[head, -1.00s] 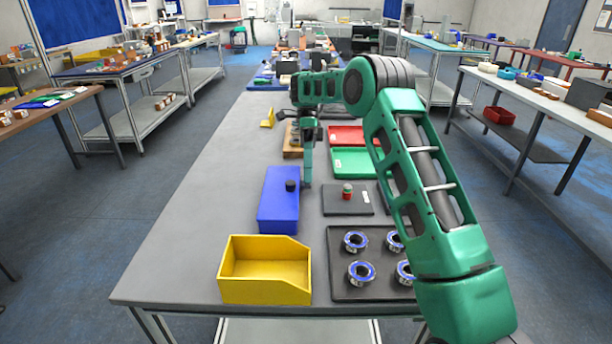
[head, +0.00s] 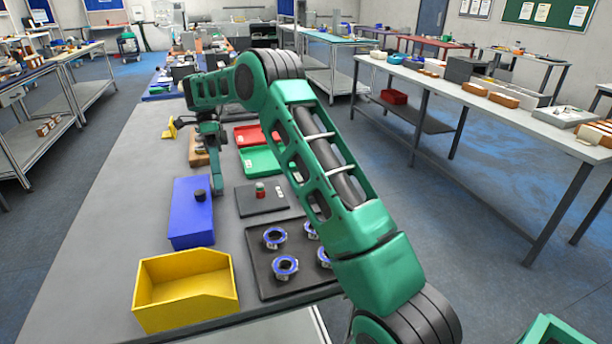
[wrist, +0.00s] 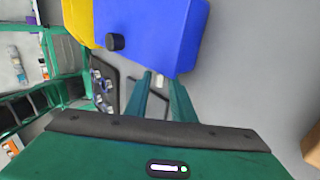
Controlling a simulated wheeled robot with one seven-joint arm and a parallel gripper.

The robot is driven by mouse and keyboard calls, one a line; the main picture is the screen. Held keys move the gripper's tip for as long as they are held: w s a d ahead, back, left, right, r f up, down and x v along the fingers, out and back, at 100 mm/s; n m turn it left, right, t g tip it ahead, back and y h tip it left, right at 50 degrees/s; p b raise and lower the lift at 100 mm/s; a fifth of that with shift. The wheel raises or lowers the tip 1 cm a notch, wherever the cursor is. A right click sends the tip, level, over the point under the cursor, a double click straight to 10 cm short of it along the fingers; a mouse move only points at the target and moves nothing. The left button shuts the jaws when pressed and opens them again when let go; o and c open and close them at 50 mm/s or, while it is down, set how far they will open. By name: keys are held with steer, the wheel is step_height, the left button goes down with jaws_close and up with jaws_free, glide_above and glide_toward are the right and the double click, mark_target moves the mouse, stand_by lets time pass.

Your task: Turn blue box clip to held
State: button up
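The blue box (head: 190,222) lies on the grey table, behind the yellow bin. A short black round knob (head: 200,195), which may be its clip, stands on its top; its setting cannot be read. The wrist view shows the blue box (wrist: 165,35) and the black knob (wrist: 115,42) near its left end. My gripper (head: 217,188) points down beside the box's far right edge in the head view. In the wrist view its two green fingers (wrist: 158,85) are apart with nothing gripped, near the box's edge. Whether they touch the box cannot be told.
A yellow bin (head: 180,312) stands in front of the blue box. A dark tray (head: 255,267) with several blue-rimmed spools is to the right. Behind it a dark mat (head: 248,205) holds a small red-and-green item. Green (head: 262,160) and red bins stand farther back. The table's left side is clear.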

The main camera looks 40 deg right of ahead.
steer(key=t, duration=0.2)
steer(key=s+t+h, duration=0.1)
steer(key=shift+r, duration=0.25)
steer(key=t, duration=0.1)
steer(key=t+h, duration=0.1)
steer(key=t, duration=0.1)
steer(key=s+t, duration=0.1)
steer(key=t, duration=0.1)
steer(key=shift+a+r+h, duration=0.15)
steer(key=shift+a+h, duration=0.2)
steer(key=shift+h, duration=0.05)
steer(key=shift+r, duration=0.3)
step_height(320, 180, up, 10)
steer(key=s+d+f+n, duration=0.1)
steer(key=s+d+n, duration=0.4)
steer(key=s, duration=0.8)
steer(key=s+d+f+n+h, duration=0.1)
steer(key=s+d+n, duration=0.4)
steer(key=s+d, duration=0.7)
steer(key=shift+s+d+h, duration=0.3)
steer(key=shift+s, duration=0.15)
